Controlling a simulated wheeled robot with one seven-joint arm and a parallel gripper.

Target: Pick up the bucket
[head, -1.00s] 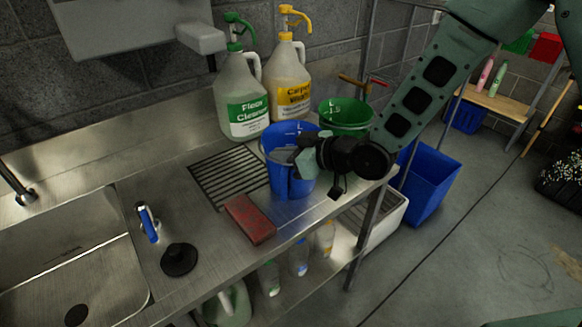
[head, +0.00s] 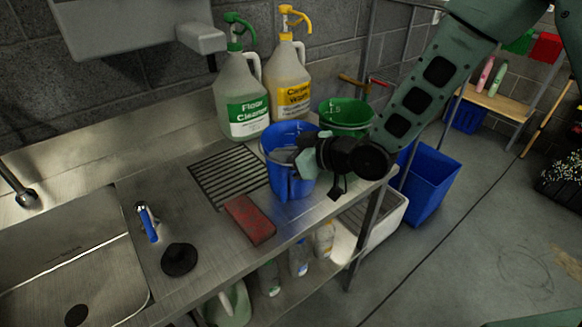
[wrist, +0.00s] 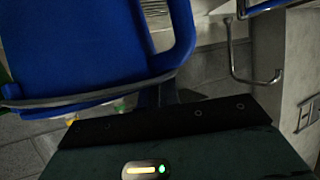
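A blue bucket (head: 281,175) stands upright on the steel counter, at its right end in the head view. My gripper (head: 306,160) is at the bucket's right front side, close against it and covering part of its wall and rim. In the wrist view the blue bucket (wrist: 70,50) fills the upper left, with its metal wire handle running across it just beyond the dark gripper edge. The fingertips are not clear in either view, so I cannot tell whether they grip the bucket. A green bucket (head: 345,113) stands behind it.
Two large jugs, floor cleaner (head: 245,100) and carpet wash (head: 287,85), stand behind the blue bucket. A red brick-like block (head: 249,220) and a black plunger-like disc (head: 179,259) lie in front and left. The sink (head: 70,260) is at left.

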